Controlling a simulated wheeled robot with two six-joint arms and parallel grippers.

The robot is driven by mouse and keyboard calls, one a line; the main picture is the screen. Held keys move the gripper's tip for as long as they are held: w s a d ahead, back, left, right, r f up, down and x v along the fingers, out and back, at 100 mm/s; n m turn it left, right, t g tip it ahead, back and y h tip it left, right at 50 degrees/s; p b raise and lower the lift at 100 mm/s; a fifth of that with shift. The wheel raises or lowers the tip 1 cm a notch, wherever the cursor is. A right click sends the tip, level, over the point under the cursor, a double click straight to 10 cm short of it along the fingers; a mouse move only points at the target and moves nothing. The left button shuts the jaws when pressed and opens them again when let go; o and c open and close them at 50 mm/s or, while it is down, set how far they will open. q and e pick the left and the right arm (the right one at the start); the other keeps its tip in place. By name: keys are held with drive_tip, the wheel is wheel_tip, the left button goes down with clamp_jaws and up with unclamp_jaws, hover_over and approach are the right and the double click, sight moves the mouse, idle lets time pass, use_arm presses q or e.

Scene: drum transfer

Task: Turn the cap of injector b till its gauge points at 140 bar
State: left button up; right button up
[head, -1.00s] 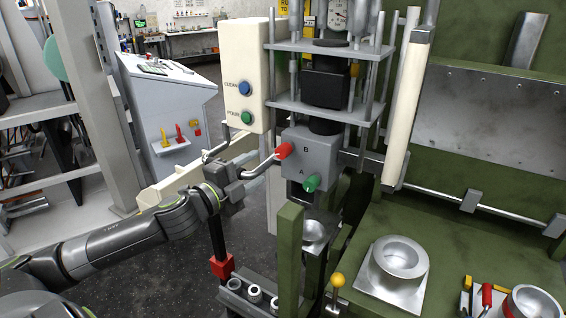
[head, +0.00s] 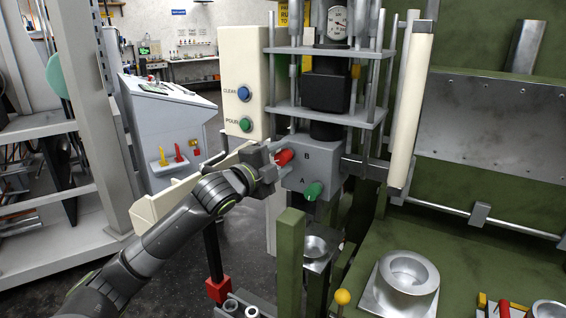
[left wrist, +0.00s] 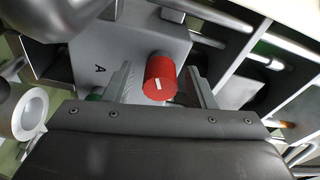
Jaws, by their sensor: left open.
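The red cap of injector B (head: 284,157) sticks out from the grey block (head: 322,160) marked B and A. The green cap (head: 313,191) is below it, by the letter A. My left gripper (head: 281,161) is open at the red cap. In the left wrist view the red cap (left wrist: 160,78), with a white mark on its end, lies between the two fingers, with gaps visible beside it. A round white gauge (head: 338,20) is at the top of the column; its needle is too small to read. My right gripper is not in view.
A cream panel with a blue button (head: 244,93) and a green button (head: 245,125) stands left of the block. Metal rods and plates (head: 330,115) rise above it. A yellow-knobbed lever (head: 342,297) and a metal mould (head: 402,282) are at lower right.

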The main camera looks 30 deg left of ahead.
use_arm(q)
drive_tip(key=shift+w, duration=0.4)
drive_tip(key=c, duration=1)
drive_tip(key=shift+n, duration=0.4)
drive_tip(key=n+t+p, duration=0.1)
drive_tip(key=n+p, duration=0.2)
drive_tip(key=n, duration=0.2)
drive_tip(key=shift+r+y, duration=0.15)
drive_tip(key=shift+y, duration=0.15)
drive_tip(key=n+p, duration=0.2)
drive_tip(key=n, duration=0.1)
drive_tip(key=shift+n+y, duration=0.3)
drive_tip(key=shift+n, duration=0.1)
drive_tip(key=shift+n+y+p, duration=0.3)
drive_tip(key=shift+n+p, duration=0.3)
drive_tip(key=shift+n, duration=0.5)
drive_tip(key=shift+t, duration=0.3)
